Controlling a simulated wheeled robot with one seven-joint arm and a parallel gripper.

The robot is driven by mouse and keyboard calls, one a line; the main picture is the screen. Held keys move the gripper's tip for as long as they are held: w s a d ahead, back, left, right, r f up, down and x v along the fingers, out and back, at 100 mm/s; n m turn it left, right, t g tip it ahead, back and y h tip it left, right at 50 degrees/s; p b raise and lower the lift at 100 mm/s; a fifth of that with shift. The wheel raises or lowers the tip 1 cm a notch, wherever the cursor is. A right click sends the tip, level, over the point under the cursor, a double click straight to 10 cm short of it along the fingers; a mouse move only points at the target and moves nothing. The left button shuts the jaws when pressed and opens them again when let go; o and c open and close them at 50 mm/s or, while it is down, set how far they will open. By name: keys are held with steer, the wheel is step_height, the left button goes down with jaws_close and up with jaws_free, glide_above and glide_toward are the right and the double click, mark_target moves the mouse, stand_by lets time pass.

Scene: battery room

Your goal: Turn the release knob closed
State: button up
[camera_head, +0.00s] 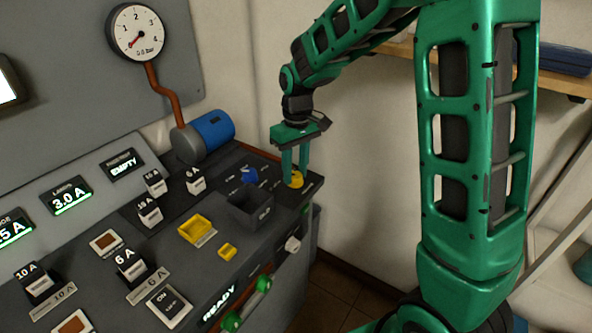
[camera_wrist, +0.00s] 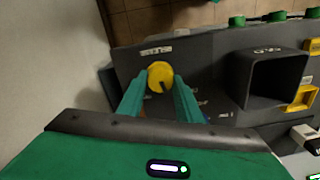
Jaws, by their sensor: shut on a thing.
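The release knob is a round yellow knob (camera_head: 295,179) near the right end of the dark console top. In the wrist view the yellow knob (camera_wrist: 160,76) has a dark pointer mark on its near edge, and a small label plate lies just beyond it. My gripper (camera_head: 296,170) points down over the knob, and its green fingers (camera_wrist: 159,88) stand on either side of it. The gripper is shut on the knob. The finger tips partly hide the knob's sides.
A dark open bin (camera_head: 251,205) stands close to the knob, with a blue part (camera_head: 249,175) behind it. Yellow trays (camera_head: 195,228), labelled fuse blocks (camera_head: 131,264) and a blue cylinder (camera_head: 213,129) are further left. A pressure gauge (camera_head: 137,32) is on the back panel.

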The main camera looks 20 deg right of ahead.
mark_target(296, 173)
steer(key=n, duration=0.5)
steer(key=shift+w+d+r+n, duration=0.1)
steer(key=shift+w+n, duration=0.1)
steer(key=shift+n, duration=0.1)
stand_by(0.5)
steer(key=o, duration=1)
steer(key=shift+d, duration=0.1)
steer(key=shift+o, duration=0.2)
steer(key=shift+s, duration=0.1)
step_height(296, 173, up, 11)
steer(key=shift+w+f, duration=0.2)
